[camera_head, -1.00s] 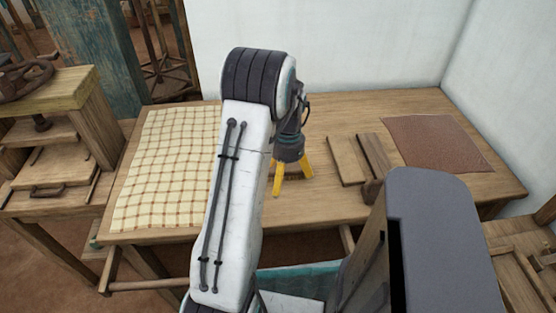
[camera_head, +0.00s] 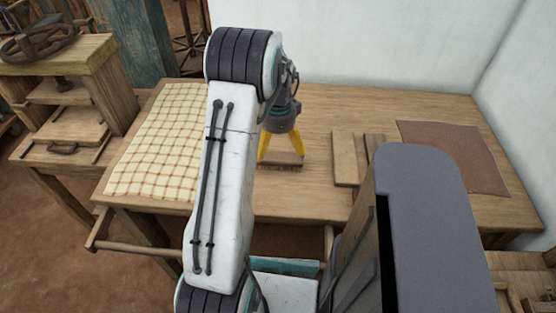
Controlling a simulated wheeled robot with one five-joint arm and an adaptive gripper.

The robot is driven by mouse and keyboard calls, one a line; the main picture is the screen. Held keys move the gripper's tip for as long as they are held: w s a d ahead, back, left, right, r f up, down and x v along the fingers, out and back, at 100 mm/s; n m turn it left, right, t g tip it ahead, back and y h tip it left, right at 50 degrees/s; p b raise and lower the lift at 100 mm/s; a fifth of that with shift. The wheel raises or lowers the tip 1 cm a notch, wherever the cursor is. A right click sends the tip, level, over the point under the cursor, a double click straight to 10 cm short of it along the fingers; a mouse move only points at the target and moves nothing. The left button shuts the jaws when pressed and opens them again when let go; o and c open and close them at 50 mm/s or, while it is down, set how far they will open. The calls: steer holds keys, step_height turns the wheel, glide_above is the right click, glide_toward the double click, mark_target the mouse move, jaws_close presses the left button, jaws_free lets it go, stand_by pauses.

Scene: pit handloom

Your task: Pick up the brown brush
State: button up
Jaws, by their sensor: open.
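My gripper (camera_head: 282,156) points down over the table, its two yellow fingers spread apart. A small brown block with a paler lower edge, seemingly the brown brush (camera_head: 283,160), lies on the wooden table (camera_head: 310,115). In the picture it shows between the fingertips, one finger towards its left end and one towards its right. I cannot tell whether the fingers touch it or are around it or in front of it. My white arm stands just left of it and hides part of the table.
A checked cream cloth (camera_head: 152,140) lies on the table's left. Two wooden pieces (camera_head: 344,158) lie right of the gripper, and a reddish-brown sheet (camera_head: 455,155) lies farther right. A white wall (camera_head: 370,45) stands behind. A wooden frame (camera_head: 75,85) is at the left.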

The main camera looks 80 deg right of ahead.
mark_target(278, 159)
steer(key=shift+m, duration=1)
steer(key=shift+f+m, duration=0.25)
steer(key=shift+m, duration=0.15)
steer(key=shift+f+p, duration=0.3)
steer(key=shift+f, duration=3.15)
steer(key=shift+c, duration=0.4)
steer(key=c, duration=1.2)
